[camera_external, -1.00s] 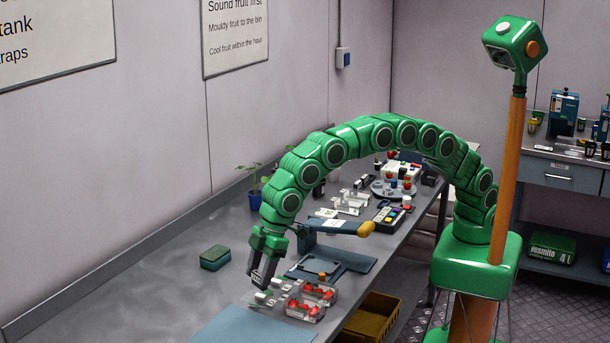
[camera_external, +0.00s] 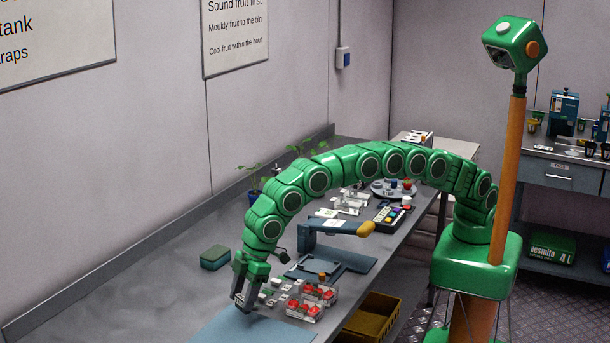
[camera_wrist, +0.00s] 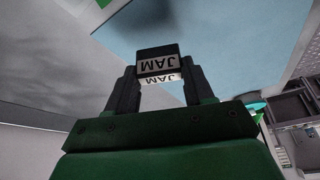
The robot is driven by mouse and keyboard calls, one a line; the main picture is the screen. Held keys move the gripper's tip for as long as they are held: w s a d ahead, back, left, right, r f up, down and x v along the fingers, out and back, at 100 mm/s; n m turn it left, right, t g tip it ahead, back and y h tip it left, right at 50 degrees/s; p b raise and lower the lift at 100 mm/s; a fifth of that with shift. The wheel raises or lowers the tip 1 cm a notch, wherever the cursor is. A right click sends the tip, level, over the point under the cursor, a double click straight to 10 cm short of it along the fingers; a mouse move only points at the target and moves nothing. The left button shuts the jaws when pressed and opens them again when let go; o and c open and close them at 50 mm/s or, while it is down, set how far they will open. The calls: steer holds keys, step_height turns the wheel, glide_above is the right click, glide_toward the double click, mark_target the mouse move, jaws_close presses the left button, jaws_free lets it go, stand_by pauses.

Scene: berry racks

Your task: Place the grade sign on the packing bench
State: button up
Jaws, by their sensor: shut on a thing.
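My gripper (camera_external: 247,298) is low over the near part of the grey packing bench (camera_external: 130,308), beside the far edge of a pale blue mat (camera_external: 245,329). In the wrist view, my gripper (camera_wrist: 158,80) is shut on a small dark sign (camera_wrist: 158,52) with a white face reading JAM. The sign sits between both fingertips, with the blue mat (camera_wrist: 225,30) and grey bench top behind it. In the external view the sign is too hidden by the fingers to make out. I cannot tell whether it touches the surface.
Clear punnets with red berries (camera_external: 318,294) stand right of my gripper. A blue device with an orange-tipped handle (camera_external: 335,227) stands farther back. A yellow crate (camera_external: 372,318) sits below the bench edge. Bench at left is clear.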

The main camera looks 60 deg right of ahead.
steer(key=shift+a+f, duration=0.2)
steer(key=shift+f, duration=1.55)
steer(key=shift+w+f, duration=0.1)
steer(key=o, duration=1)
steer(key=v, duration=1.2)
steer(key=shift+d, duration=0.15)
